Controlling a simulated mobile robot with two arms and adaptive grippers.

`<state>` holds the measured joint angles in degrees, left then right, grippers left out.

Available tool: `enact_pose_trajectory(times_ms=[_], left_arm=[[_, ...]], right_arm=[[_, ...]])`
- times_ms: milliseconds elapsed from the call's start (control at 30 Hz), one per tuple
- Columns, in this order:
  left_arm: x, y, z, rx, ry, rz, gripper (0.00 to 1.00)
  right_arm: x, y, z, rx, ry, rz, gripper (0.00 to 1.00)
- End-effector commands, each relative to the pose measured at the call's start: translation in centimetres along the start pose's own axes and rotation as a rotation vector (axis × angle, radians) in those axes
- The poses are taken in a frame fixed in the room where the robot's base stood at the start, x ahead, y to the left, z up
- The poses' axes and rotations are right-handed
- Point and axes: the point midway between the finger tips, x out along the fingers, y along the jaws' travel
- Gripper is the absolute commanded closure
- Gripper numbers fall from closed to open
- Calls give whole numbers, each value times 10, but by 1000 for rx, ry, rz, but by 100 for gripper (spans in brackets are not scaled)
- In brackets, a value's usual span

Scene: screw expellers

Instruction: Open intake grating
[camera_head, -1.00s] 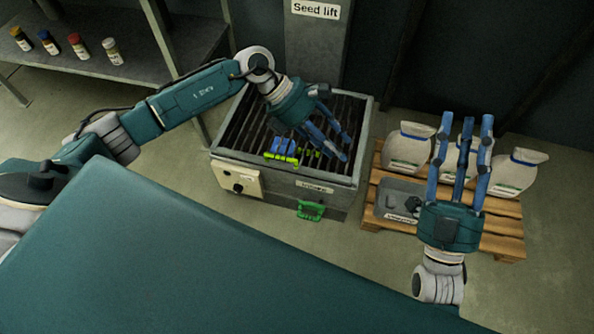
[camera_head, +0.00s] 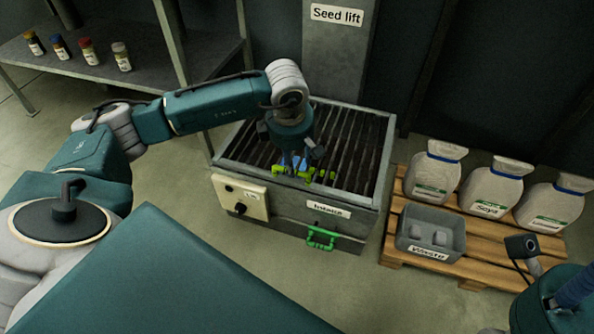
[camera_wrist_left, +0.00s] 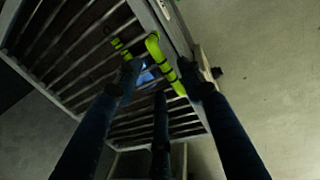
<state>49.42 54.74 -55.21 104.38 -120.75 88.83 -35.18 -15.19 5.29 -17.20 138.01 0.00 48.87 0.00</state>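The intake grating (camera_head: 345,150) is a set of dark slats lying flat in the top of a grey metal box labelled "Intake". Yellow-green handle parts (camera_head: 325,176) with dark bands sit near its front edge. My left gripper (camera_head: 296,163) points down over them, its blue fingers partly hidden by my wrist. In the left wrist view, the fingers are spread, with the yellow-green bar (camera_wrist_left: 163,62) between their tips; I cannot tell whether they touch it. Something blue (camera_wrist_left: 147,76) shows beside the bar. My right gripper (camera_head: 580,285) is mostly cut off at the lower right.
A control box (camera_head: 240,199) and a green handle (camera_head: 321,238) are on the intake's front. At right, a pallet (camera_head: 470,272) holds white sacks (camera_head: 489,187) and a grey waste bin (camera_head: 431,222). A seed lift column (camera_head: 334,55) stands behind. A shelf with jars is at upper left.

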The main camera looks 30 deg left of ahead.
Motion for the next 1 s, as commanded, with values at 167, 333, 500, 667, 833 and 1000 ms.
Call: enact_pose_trajectory(times_ms=[167,333,500,667,833,1000], left_arm=[[28,-1,0,-1,-1,-1,61],[37,0,1,0,-2,1,61],[37,0,1,0,-2,1,61],[37,0,1,0,-2,0,73],[37,0,1,-1,-2,0,100],[36,0,0,-1,-2,0,100]], right_arm=[[3,-1,1,-5,33,-13,60],[6,-1,1,-6,44,-18,60],[7,-1,1,-6,44,-19,60],[7,-1,1,-6,44,-19,60],[7,-1,1,-6,45,-19,60],[8,-2,0,-6,45,-19,60]])
